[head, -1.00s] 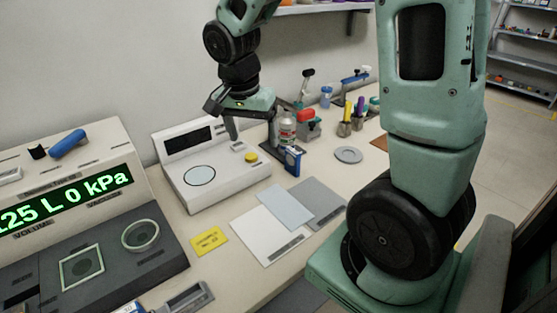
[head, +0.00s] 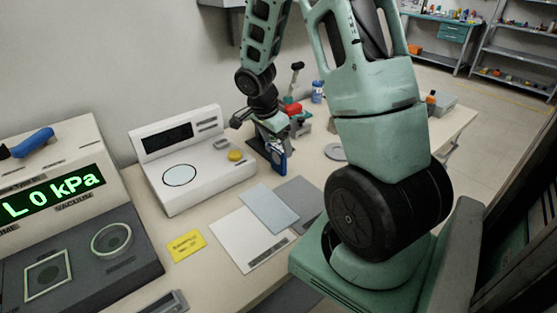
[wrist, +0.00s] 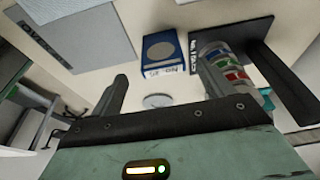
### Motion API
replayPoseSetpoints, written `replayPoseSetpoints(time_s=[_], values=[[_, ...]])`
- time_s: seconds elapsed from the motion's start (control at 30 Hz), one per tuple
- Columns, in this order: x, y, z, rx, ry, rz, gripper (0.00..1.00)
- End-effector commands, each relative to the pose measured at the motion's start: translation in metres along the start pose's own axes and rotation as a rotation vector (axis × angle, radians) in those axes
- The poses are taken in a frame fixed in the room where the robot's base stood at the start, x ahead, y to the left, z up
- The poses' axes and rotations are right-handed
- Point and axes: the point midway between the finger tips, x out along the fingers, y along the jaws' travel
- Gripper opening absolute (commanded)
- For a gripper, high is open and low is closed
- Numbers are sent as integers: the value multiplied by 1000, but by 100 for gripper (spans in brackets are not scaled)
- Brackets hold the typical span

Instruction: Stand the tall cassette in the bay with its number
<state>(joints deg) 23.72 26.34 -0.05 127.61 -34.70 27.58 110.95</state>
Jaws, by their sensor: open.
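A blue cassette (head: 278,157) with a pale round window stands on the bench, right of the white console. In the wrist view the blue cassette (wrist: 163,50) shows a white number label that seems to read 25. It stands close to a dark plate (wrist: 235,42) with its own label, too partly hidden to read. My gripper (head: 257,133) is just above and behind the cassette in the head view. In the wrist view my gripper (wrist: 164,75) is open, with the cassette beyond the fingertips and nothing between them. I cannot make out a numbered bay.
A can (wrist: 226,66) with coloured bands is close to my right finger. The white console (head: 188,165) is to the left, and a grey dish (head: 335,151) is to the right. Flat sheets (head: 250,238) and a yellow card (head: 187,245) lie in front.

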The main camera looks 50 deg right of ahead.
Motion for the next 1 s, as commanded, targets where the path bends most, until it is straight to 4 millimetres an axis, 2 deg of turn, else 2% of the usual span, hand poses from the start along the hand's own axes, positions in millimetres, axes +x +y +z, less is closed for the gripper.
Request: replayPoseSetpoints(time_s=[0.27,0.53,0.87,1.0], values=[[20,-1,-1,-1,-1,3,80],[57,-4,-2,-1,-1,1,80],[63,-4,-2,0,-1,-1,80],[62,-4,-2,0,-1,-1,41]])
